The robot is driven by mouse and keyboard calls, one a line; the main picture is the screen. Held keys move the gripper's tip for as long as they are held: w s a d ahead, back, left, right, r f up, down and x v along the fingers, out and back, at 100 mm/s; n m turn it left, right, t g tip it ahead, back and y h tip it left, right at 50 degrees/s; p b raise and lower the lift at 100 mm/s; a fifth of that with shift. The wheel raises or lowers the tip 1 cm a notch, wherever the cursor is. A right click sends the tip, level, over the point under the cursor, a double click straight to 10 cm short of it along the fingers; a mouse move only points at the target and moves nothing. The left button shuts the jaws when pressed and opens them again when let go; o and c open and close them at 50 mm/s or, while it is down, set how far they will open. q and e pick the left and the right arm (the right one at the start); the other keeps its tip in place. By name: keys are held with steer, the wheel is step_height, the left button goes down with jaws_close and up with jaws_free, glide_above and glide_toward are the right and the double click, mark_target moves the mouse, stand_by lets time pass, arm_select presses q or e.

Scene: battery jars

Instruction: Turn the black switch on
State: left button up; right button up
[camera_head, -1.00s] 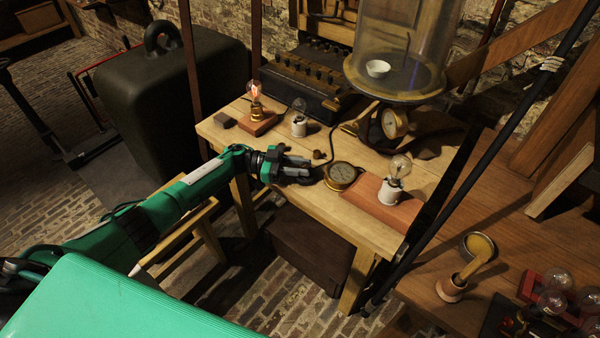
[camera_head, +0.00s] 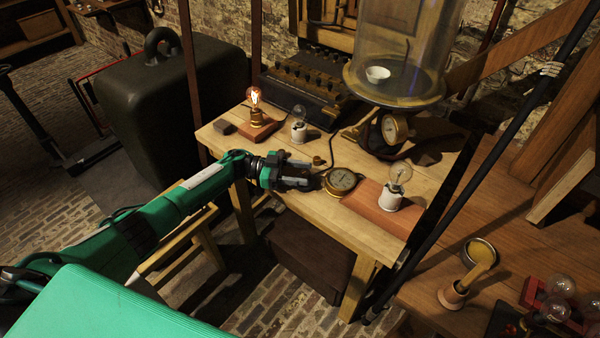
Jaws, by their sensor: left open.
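My left gripper (camera_head: 308,174) is open at the front edge of the wooden table, its fingers pointing right toward the round brass gauge (camera_head: 341,181). A dark shape (camera_head: 315,182) shows at its fingertips, beside the gauge. It may be the black switch, but the fingers partly hide it, and I cannot tell its position or whether they touch it. A small brass knob (camera_head: 318,160) stands just beyond the upper finger. A bulb on a wooden block (camera_head: 254,98) glows at the table's left. My right gripper is not in view.
The wooden table (camera_head: 330,220) also holds an unlit bulb in a white socket (camera_head: 299,125) and another on a reddish board (camera_head: 397,175). A glass bell jar (camera_head: 405,50) stands behind. A black pole (camera_head: 480,165) crosses at the right.

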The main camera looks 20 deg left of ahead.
arm_select(q)
steer(key=shift+a+f, duration=0.1)
steer(key=shift+a, duration=0.35)
steer(key=s+a+b, duration=0.2)
steer(key=a+b, duration=0.1)
steer(key=a, duration=0.9)
steer(key=shift+s+a, duration=0.15)
steer(key=shift+a, duration=0.15)
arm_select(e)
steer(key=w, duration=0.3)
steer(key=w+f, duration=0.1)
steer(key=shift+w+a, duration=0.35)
arm_select(q)
steer(key=shift+a, duration=0.1)
